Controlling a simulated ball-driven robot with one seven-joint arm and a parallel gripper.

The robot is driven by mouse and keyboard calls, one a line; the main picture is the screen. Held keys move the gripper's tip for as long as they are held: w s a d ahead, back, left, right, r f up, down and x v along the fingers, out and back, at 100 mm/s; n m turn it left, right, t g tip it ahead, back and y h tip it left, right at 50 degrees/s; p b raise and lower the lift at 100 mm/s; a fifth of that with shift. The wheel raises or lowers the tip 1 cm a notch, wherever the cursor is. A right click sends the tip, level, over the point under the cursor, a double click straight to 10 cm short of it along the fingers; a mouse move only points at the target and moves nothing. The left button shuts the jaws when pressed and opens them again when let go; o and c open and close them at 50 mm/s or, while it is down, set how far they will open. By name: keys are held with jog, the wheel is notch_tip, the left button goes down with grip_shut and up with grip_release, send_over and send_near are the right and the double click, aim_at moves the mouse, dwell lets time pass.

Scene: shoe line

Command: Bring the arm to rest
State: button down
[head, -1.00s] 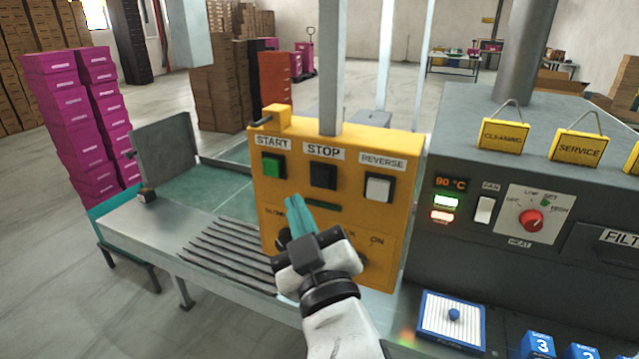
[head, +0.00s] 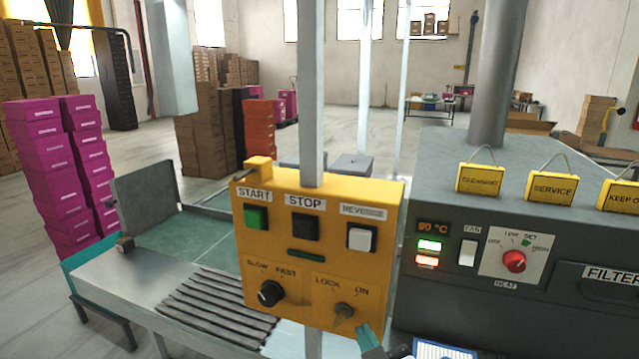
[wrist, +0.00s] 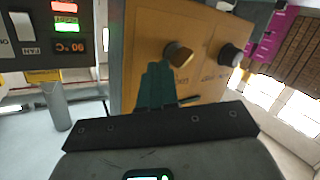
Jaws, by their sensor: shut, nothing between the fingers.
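My gripper (head: 369,338) shows at the bottom of the head view, its teal fingers just below the lower right corner of the yellow control box (head: 322,190). The fingers are together and hold nothing. In the wrist view the shut fingers (wrist: 156,85) point at the box face (wrist: 205,65), in front of the lock knob (wrist: 178,54); I cannot tell whether they touch it. The rest of my arm is mostly out of the head view.
The grey machine (head: 560,250) with heat and fan controls stands to the right. A metal conveyor table (head: 120,283) with dark slats lies to the left. A metal post (head: 313,110) rises behind the box. Magenta boxes (head: 50,170) are stacked at the far left.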

jog(key=s+d+f+m+g+h, duration=0.2)
jog(key=s+d+f+g, duration=0.2)
jog(key=s+d+f, duration=0.3)
jog(key=s+d+f+m+g+h, duration=0.1)
jog(key=s+d+f+m+g, duration=0.2)
jog(key=d+f, duration=0.5)
jog(key=s+d+f+g, duration=0.1)
jog(key=s+f+g, duration=0.1)
jog(key=s, duration=0.5)
jog(key=s+d+f+m+g, duration=0.1)
jog(key=s+d+f+g, duration=0.1)
jog(key=s+f, duration=0.3)
jog(key=s+d+f+g, duration=0.2)
jog(key=s+f+g, duration=0.1)
jog(key=s, duration=0.8)
jog(key=shift+f+g, duration=0.15)
jog(key=shift+g, duration=0.35)
jog(key=c, duration=1.9)
grip_release()
jog(key=shift+w, duration=0.1)
